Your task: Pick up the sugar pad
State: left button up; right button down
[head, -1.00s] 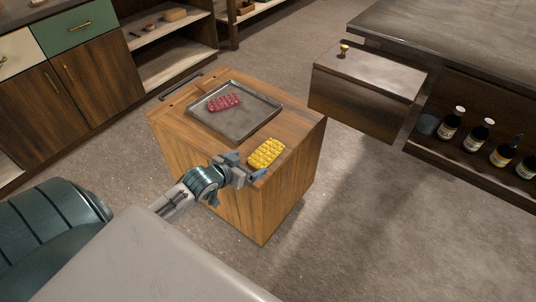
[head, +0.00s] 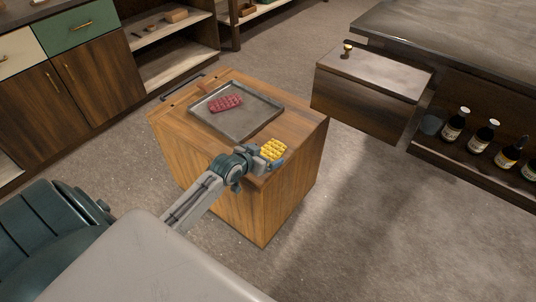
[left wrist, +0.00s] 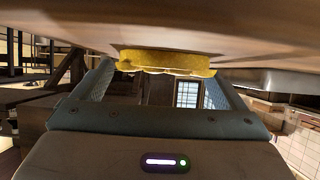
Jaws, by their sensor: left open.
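A yellow bumpy pad (head: 273,149) lies on the near right part of the wooden cabinet top. A red bumpy pad (head: 226,103) lies on the metal tray farther back. The frames do not show which one is the sugar pad. My left gripper (head: 270,161) is low at the near side of the yellow pad and hides part of it. In the left wrist view, the yellow pad (left wrist: 165,61) shows in front of and between the open fingers (left wrist: 158,85); I cannot tell whether they touch it. My right gripper is not in view.
The wooden cabinet (head: 232,190) carries a grey metal tray (head: 262,107) behind the yellow pad. An open drawer unit (head: 370,80) stands to the right, with bottles (head: 483,136) on a low shelf. Bare floor lies between them.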

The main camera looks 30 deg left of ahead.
pick_arm(q)
jog(key=c, duration=1.2)
jog(key=shift+r, duration=0.15)
